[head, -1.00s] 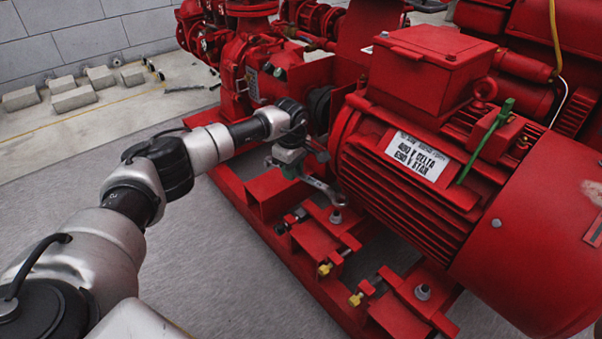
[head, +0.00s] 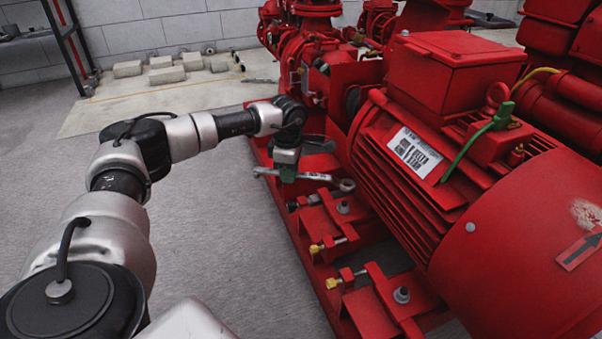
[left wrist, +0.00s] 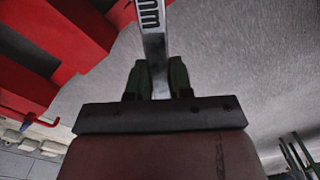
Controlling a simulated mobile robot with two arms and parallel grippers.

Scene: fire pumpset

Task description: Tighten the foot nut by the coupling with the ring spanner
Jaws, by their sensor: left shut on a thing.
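My left gripper (head: 287,172) is shut on the grey ring spanner (head: 318,177) beside the red base frame. One spanner end sticks out to the left of the gripper, and the ring end (head: 347,185) points right towards the motor. The ring end is just above and behind the foot nut by the coupling (head: 343,207) in the picture; the nut is uncovered and the ring does not appear seated on it. In the left wrist view the spanner shaft (left wrist: 152,25) runs between the green fingers (left wrist: 158,78). My right gripper is out of view.
The red motor (head: 430,180) rises right of the nut. Another foot nut (head: 401,294) sits nearer, with brass-coloured adjusting bolts (head: 332,283) along the frame. Grey floor (head: 220,240) left of the frame is clear. Blocks (head: 167,75) lie near the wall.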

